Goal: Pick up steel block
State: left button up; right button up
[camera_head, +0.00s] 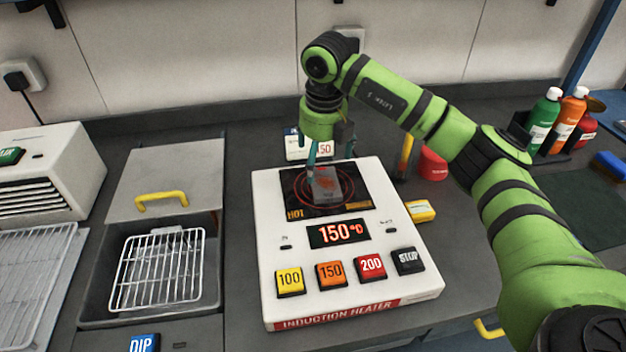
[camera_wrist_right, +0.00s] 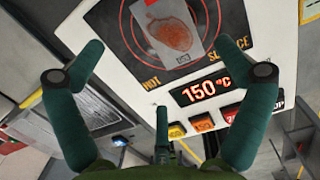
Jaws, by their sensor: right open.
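The steel block (camera_head: 328,186) is a small grey block with a reddish-orange patch on its top. It sits on the dark hot plate of the white induction heater (camera_head: 270,240), inside the red rings. My right gripper (camera_head: 328,158) is open, just behind and above the block in the head view. Whether a finger touches the block I cannot tell. My left gripper is not in view.
The heater display (camera_head: 338,232) reads 150 °C, with buttons in front. A dip tank with a wire basket (camera_head: 160,270) and a yellow-handled lid (camera_head: 175,170) stand left.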

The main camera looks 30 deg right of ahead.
aim_at(320, 183)
jog(key=shift+w+d+f, duration=0.15)
jog(key=shift+d+f, duration=0.05)
jog(key=shift+f, duration=0.15)
jog(key=f+p, duration=0.3)
jog(key=shift+s+f, duration=0.2)
jog(key=shift+s, duration=0.05)
jog(key=shift+w+f, duration=0.2)
jog(key=shift+f, duration=0.35)
jog(key=shift+w+f, duration=0.15)
jog(key=shift+f, duration=0.6)
jog(key=c, duration=1.7)
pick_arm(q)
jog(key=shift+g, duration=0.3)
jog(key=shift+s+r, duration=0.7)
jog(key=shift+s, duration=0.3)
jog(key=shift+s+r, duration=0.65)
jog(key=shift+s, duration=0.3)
pick_arm(e)
jog(key=shift+r, duration=0.1)
